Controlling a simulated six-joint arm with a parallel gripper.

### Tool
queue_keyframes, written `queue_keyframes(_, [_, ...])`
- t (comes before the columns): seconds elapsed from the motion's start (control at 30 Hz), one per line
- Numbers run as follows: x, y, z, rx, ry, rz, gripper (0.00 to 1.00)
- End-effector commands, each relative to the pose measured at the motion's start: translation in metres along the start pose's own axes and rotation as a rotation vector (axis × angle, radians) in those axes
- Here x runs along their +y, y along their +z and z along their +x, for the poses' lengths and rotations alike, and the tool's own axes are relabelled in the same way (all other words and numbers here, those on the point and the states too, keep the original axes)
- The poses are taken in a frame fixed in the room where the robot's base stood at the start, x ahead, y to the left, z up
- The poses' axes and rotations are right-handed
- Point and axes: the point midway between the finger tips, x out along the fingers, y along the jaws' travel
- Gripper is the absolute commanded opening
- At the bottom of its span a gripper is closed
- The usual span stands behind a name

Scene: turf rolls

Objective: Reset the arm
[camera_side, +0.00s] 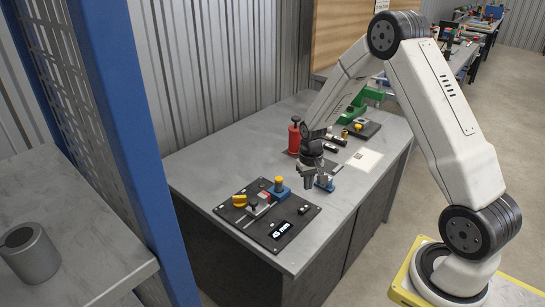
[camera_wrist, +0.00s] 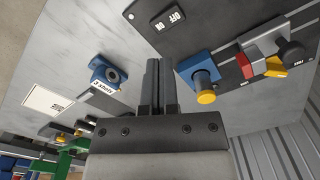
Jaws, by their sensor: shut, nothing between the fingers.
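My white arm reaches from its base at the right over to the grey workbench (camera_side: 205,165). My gripper (camera_side: 309,196) points down above the bench, between the black control panel and a small blue holder. In the wrist view my gripper (camera_wrist: 159,62) has its two fingers together, with nothing between them. The black panel (camera_side: 240,217) carries a blue block with a yellow knob, a red part and a switch plate; it also shows in the wrist view (camera_wrist: 210,35). The blue holder (camera_side: 326,183) has a round opening and a label, seen in the wrist view (camera_wrist: 106,74).
A red bottle-like object (camera_side: 295,136) stands behind my gripper. A white square (camera_side: 364,159), a green device (camera_side: 352,108) and small dark parts lie farther right. A blue post (camera_side: 125,130) and a shelf with a grey cylinder (camera_side: 30,255) are at the left.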

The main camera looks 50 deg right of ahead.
Motion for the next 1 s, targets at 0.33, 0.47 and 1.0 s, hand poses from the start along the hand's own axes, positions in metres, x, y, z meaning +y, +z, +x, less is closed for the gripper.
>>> queue_keyframes(0.33, [-0.021,0.021,-0.023,0.034,-0.005,-0.076,0.0])
queue_keyframes(0.47, [-0.036,0.041,-0.041,0.061,-0.011,-0.14,0.0])
queue_keyframes(1.0, [-0.076,0.153,-0.096,0.191,-0.047,-0.437,0.0])
